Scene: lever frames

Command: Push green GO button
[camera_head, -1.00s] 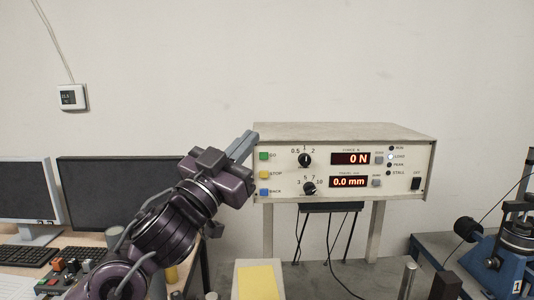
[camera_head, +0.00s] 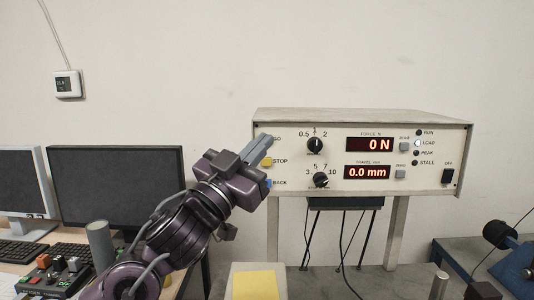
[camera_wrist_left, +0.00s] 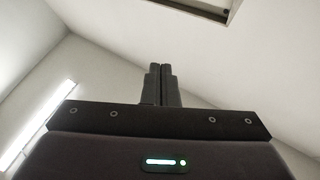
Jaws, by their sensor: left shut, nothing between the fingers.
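The white control box (camera_head: 360,117) has a front panel with GO, STOP and BACK labels down its left side. The green GO button is hidden behind the fingertips of my left gripper (camera_head: 264,143), beside the GO label. The yellow STOP button (camera_head: 267,161) and blue BACK button (camera_head: 269,183) show below it. My left gripper is shut and empty, its fingers pointing up and right at the panel. Its closed fingers also show in the left wrist view (camera_wrist_left: 160,68). I cannot tell whether the fingertips touch the button. My right gripper is not in view.
The panel has two black knobs (camera_head: 315,146), a force display (camera_head: 369,144) reading 0 N and a travel display (camera_head: 367,172) reading 0.0 mm. Monitors (camera_head: 112,188) stand on the left desk. Blue machinery (camera_head: 515,265) is at lower right.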

